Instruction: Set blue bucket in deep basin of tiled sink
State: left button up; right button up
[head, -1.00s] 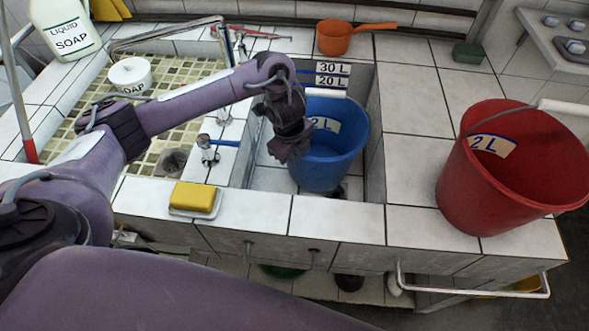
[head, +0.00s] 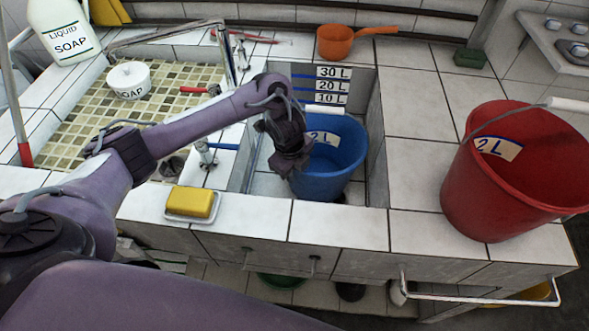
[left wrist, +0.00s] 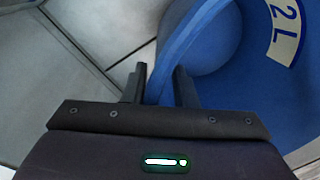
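The blue bucket (head: 336,160) is upright inside the deep basin (head: 376,150) of the tiled sink, below the counter top. Its white grip lies at the far rim, and a "2 L" label shows inside. My left gripper (head: 290,168) is at the bucket's near-left rim. In the left wrist view, the blue rim (left wrist: 185,45) runs between the two fingers (left wrist: 160,88), which look closed on it. The bucket's underside is hidden, so I cannot tell whether it touches the basin floor. My right gripper is not in view.
A large red bucket (head: 515,180) stands on the counter at right. A yellow sponge on a dish (head: 190,203) sits on the front ledge.

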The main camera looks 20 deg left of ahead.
pick_arm(q)
jog(key=shift+r, duration=0.15)
notch_tip(320, 180, up, 12)
jog(key=s+p, duration=0.1)
jog(key=p, duration=0.5)
jog(key=shift+s+a, duration=0.25)
